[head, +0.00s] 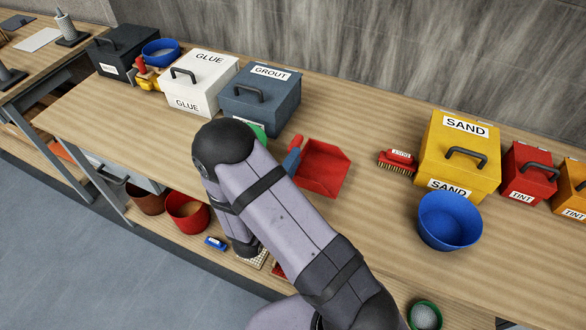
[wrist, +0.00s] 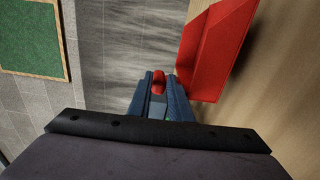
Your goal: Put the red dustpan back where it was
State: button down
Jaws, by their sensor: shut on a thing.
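The red dustpan (head: 324,168) is in the head view near the middle of the bench, with its open tray facing up and right. My gripper (head: 293,154) is at its left side, and my arm hides most of the gripper. In the wrist view my gripper (wrist: 158,88) is shut on a red piece between its blue fingers, which looks like the dustpan's handle. The dustpan's tray (wrist: 213,50) rises to the right of the fingers there. I cannot tell whether the dustpan touches the bench.
A grout box (head: 260,98) and a glue box (head: 198,82) stand behind left. A red brush (head: 397,161), a yellow sand box (head: 460,155) and a blue bowl (head: 450,220) are to the right. Bench between dustpan and brush is clear.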

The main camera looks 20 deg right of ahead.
jog(key=shift+f+p, duration=0.3)
jog(key=shift+f, duration=1.55)
jog(key=shift+f, duration=0.1)
jog(key=c, duration=1.6)
grip_release()
jog(key=shift+s+a, duration=0.3)
jog(key=shift+a, duration=0.1)
jog(key=b+v, duration=0.3)
jog(key=v, duration=0.8)
jog(key=shift+d+b, duration=0.1)
jog(key=shift+b, duration=0.2)
jog(key=shift+s, duration=0.1)
